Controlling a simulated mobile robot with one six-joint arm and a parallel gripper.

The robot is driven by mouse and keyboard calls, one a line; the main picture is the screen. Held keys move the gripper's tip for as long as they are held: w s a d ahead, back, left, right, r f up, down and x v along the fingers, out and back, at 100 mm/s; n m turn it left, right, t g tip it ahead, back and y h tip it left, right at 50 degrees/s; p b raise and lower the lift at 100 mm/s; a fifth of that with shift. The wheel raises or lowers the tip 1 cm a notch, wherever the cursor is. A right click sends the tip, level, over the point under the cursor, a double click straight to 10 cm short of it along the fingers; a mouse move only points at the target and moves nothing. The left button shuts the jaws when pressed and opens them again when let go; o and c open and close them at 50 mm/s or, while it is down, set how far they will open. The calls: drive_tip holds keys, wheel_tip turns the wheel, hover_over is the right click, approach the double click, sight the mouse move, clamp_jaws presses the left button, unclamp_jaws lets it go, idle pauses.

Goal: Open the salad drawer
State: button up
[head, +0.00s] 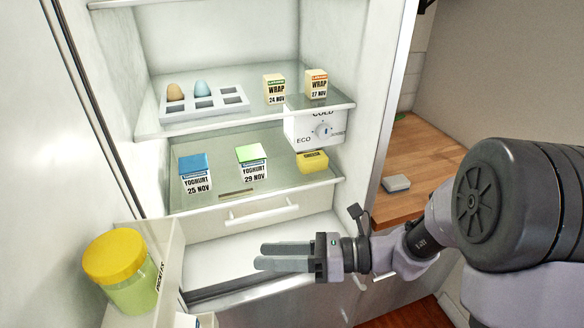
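The salad drawer (213,226) is the pale, wide front under the lower glass shelf of the open fridge. Its white bar handle (262,212) runs across the front. The drawer looks shut, its front back under the shelf. My gripper (258,256) is in front of and below the handle in the picture, over the fridge's bottom. Its two grey fingers point left, with a narrow gap between them. Nothing shows between them, and they look apart from the handle.
A yellow-lidded jar (120,270) stands in the open door's rack at left. Yoghurt cartons (196,176) and a yellow tub (312,162) stand on the shelf above. Wraps (274,88) and an egg tray (204,102) sit higher. A wooden counter (420,160) is at right.

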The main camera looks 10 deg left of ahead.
drive_tip(key=w+f+m+t+y, duration=0.3)
drive_tip(key=w+f+m+t, duration=0.4)
drive_tip(key=w+f+m, duration=0.3)
drive_tip(key=m+t+h, duration=0.3)
drive_tip(key=m+t, duration=0.4)
drive_tip(key=m, duration=0.4)
approach(263, 213)
drive_tip(key=shift+n, duration=0.3)
drive_tip(key=b+x, duration=0.1)
drive_tip(key=x, duration=0.2)
drive_tip(key=b+x, duration=0.1)
drive_tip(key=x, duration=0.2)
drive_tip(key=f+b+x, duration=0.1)
drive_tip(key=x, duration=0.3)
drive_tip(key=shift+w+b, duration=0.1)
drive_tip(key=shift+b, duration=0.25)
clamp_jaws()
